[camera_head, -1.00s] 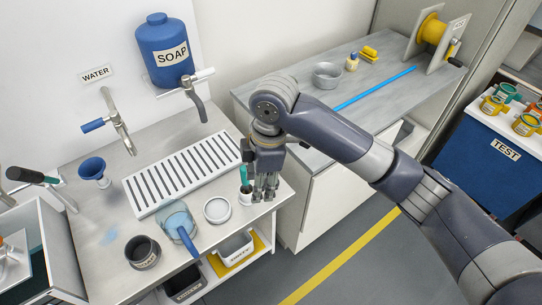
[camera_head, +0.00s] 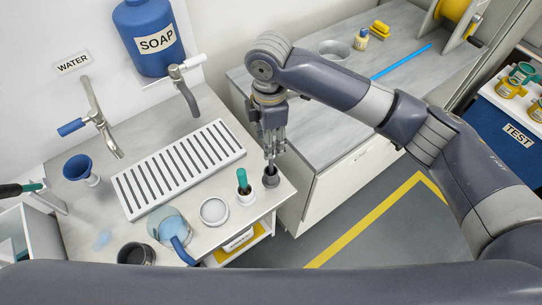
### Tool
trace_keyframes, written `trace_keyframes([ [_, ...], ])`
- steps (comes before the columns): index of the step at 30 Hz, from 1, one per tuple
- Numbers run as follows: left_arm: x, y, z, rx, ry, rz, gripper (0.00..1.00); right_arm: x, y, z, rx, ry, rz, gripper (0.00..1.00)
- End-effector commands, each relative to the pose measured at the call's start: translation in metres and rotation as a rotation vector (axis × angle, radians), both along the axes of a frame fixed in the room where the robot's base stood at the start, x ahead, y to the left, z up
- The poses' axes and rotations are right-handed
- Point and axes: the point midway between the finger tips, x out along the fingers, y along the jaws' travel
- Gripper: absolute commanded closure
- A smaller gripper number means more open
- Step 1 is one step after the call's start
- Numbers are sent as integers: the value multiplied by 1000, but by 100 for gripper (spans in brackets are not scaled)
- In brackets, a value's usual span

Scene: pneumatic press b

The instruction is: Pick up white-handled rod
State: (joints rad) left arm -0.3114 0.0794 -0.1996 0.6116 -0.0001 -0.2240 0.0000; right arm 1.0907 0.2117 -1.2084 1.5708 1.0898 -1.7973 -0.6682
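My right gripper (camera_head: 272,152) points down just above a small dark holder (camera_head: 271,178) at the right front corner of the sink counter. Its fingers look close together, and a thin upright shape shows between them and the holder. I cannot tell whether this is the white-handled rod or part of the fingers; no white handle shows clearly. My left gripper is not in view.
A white dish (camera_head: 214,211), a clear blue-tinted jug (camera_head: 170,228) and a dark cup (camera_head: 136,254) stand along the counter front. A slatted drain (camera_head: 128,197) and a water tap (camera_head: 101,119) lie behind. A side bench (camera_head: 309,110) holds a blue rod (camera_head: 402,61). A dark arm part crosses the bottom.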

Motion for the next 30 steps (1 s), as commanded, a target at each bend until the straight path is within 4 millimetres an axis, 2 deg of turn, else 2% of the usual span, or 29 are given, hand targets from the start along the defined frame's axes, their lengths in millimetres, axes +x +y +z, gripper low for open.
trace_keyframes([
  [3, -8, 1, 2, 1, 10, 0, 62, -1, 0, -8, 0, 1, 0, 58],
  [6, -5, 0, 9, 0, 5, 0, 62, -2, -2, -16, -2, 2, -1, 58],
  [10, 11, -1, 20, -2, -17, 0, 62, -6, -4, -36, -3, 3, -2, 58],
  [15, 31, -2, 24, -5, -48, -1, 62, -5, -3, -56, -1, 0, 0, 58],
  [23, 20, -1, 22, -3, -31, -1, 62, -5, -3, -59, 0, -2, 1, 58],
  [28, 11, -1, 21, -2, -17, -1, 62, -5, -3, -59, 0, -2, 1, 96],
  [30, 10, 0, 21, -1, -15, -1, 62, -5, -3, -59, 0, -2, 1, 100],
])
